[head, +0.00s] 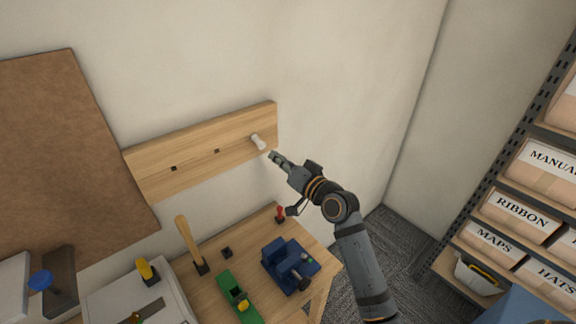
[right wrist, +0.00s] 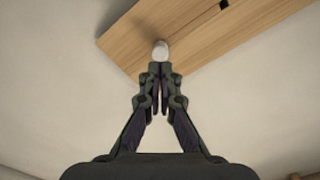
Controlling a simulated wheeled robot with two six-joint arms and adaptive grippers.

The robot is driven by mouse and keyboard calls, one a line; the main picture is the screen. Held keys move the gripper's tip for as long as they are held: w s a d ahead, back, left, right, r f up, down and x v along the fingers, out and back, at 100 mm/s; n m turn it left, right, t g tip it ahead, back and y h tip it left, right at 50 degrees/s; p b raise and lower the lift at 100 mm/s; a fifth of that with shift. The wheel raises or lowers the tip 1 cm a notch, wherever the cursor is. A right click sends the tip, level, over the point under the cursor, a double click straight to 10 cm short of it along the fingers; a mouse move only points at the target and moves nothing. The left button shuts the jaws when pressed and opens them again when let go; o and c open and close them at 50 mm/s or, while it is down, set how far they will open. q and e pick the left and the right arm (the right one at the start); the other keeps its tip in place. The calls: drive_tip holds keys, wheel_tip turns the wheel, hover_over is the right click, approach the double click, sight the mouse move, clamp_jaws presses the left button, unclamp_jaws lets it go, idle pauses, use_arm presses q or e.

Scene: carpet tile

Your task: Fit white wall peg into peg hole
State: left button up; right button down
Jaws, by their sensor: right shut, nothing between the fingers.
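The white wall peg (head: 258,141) sticks out from the right end of the wooden wall board (head: 200,150), at its hole position there. In the right wrist view the peg's round white end (right wrist: 160,50) shows just beyond my fingertips, against the board (right wrist: 200,40). My right gripper (head: 273,156) is shut and empty, its tips close to the peg's outer end; whether they touch it I cannot tell. Two dark square holes, the left one (head: 174,168) and the middle one (head: 216,151), are empty. How deep the peg sits is hidden. My left gripper is not in view.
Below the board stands a wooden workbench (head: 318,256) with a blue vise (head: 289,264), a green plane (head: 238,298), a wooden-handled hammer (head: 190,243) and a red-handled tool (head: 280,214). A shelf with labelled boxes (head: 520,213) is at the right. A brown panel (head: 70,150) hangs left.

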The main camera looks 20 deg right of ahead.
drive_tip(key=v, duration=1)
drive_tip(key=n+b, duration=0.4)
drive_tip(key=n, duration=0.5)
approach(263, 146)
drive_tip(key=shift+x, duration=3.15)
drive_tip(key=shift+w+a, duration=0.1)
drive_tip(key=shift+w, duration=0.05)
drive_tip(key=shift+w+a+b, duration=0.15)
drive_tip(key=shift+w+b, duration=0.15)
drive_tip(key=shift+b, duration=0.05)
